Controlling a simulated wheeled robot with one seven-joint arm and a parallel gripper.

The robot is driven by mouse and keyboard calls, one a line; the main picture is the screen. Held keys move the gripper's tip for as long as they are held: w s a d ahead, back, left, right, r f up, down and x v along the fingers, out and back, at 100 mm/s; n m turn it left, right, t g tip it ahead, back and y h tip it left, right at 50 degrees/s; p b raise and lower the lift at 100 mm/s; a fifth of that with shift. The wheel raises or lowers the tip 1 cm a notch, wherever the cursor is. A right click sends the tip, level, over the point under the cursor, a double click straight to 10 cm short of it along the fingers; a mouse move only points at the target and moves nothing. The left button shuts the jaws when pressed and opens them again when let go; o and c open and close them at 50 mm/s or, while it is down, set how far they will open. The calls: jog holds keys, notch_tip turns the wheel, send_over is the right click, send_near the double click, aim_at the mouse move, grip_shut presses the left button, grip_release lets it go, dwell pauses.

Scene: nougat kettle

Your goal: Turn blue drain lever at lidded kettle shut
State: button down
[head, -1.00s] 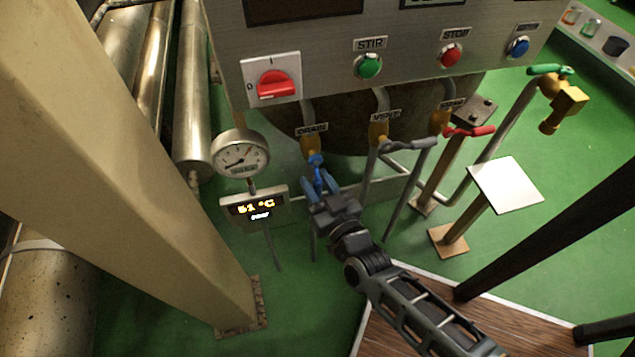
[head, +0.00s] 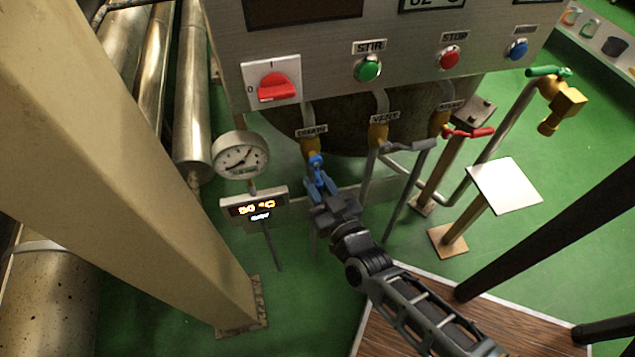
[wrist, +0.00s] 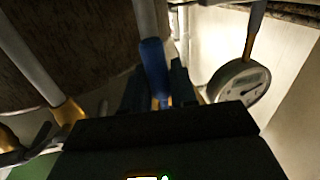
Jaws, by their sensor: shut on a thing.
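The blue drain lever (head: 316,162) sits on the brass valve (head: 309,146) under the "DRAIN" label, on the left pipe below the control panel. My gripper (head: 322,188) is at the lever with its fingers closed around it. In the wrist view the blue lever (wrist: 154,68) stands between the two dark fingers of my gripper (wrist: 158,90). The lever points down and slightly toward me. Much of its lower part is hidden by the fingers. The dark kettle body (head: 350,125) shows behind the pipes.
A grey-handled valve (head: 407,145) and a red-handled valve (head: 468,131) stand to the right. A round gauge (head: 240,156) and a temperature display (head: 254,204) stand close on the left. A beige column (head: 130,150) fills the left. A white plate (head: 505,185) stands at right.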

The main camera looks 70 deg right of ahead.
jog(key=s+d+r+n+g+p, duration=0.3)
jog(key=n+p, duration=0.6)
jog(key=n, duration=0.6)
jog(key=shift+s+d+r+g+h, duration=0.35)
jog(key=shift+s+r, duration=0.65)
jog(key=shift+r, duration=0.8)
jog(key=c, duration=1.1)
grip_release()
jog(key=shift+o, duration=0.2)
jog(key=v, duration=0.7)
jog(key=shift+s+a+r+b, duration=0.2)
jog(key=shift+a+b, duration=0.1)
jog(key=shift+f, duration=0.1)
